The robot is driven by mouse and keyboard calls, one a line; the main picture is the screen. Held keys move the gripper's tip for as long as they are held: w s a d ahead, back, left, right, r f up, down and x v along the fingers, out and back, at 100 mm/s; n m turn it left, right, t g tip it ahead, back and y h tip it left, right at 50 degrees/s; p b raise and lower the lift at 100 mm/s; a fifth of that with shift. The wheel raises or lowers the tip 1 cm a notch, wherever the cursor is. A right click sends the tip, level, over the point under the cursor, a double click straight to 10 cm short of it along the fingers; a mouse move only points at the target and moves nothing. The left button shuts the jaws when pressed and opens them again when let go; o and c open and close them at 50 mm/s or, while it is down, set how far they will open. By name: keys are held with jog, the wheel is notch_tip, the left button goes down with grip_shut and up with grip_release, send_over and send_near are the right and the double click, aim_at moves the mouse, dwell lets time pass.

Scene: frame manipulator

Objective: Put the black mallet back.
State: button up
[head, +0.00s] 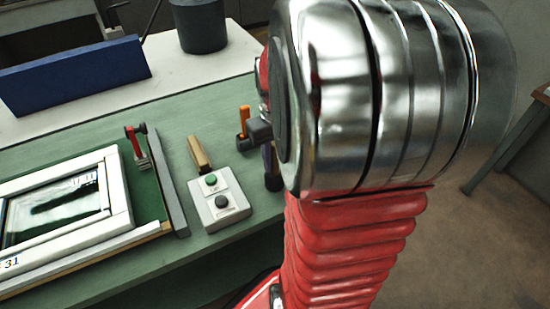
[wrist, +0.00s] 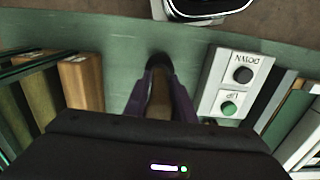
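The black mallet shows in the wrist view as a dark rounded head (wrist: 159,64) just beyond my fingertips, with a brown handle running back between the fingers. My gripper (wrist: 160,82) has its two purple fingers on either side of this handle and looks shut on it. The green tabletop lies beyond the head; whether the head touches it cannot be told. In the head view my arm hides most of the gripper. Only a dark end (head: 272,182), probably the mallet's head, shows beside the arm, right of the control box.
A control box (head: 220,207) with UP and DOWN buttons stands close left, a wooden piece (head: 198,154) behind it. Further left are a white window frame (head: 120,195) and a red clamp (head: 135,145). An orange-handled item (head: 243,118) is behind. Wooden blocks (wrist: 80,82) show in the wrist view.

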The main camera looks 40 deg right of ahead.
jog(key=o, duration=0.5)
jog(key=shift+c, duration=0.2)
jog(key=shift+r, duration=0.1)
notch_tip(320, 180, up, 12)
dwell(0.3)
jog(key=shift+a, duration=0.1)
dwell(0.4)
jog(key=shift+a, duration=0.35)
jog(key=s+a+n+t, duration=0.1)
jog(key=s+a+t, duration=0.1)
jog(key=a, duration=0.9)
jog(key=s+a+n+t, duration=0.2)
jog(key=a+t, duration=0.1)
jog(key=a, duration=0.8)
jog(key=shift+f+n+t, duration=0.3)
jog(key=shift+f, duration=0.1)
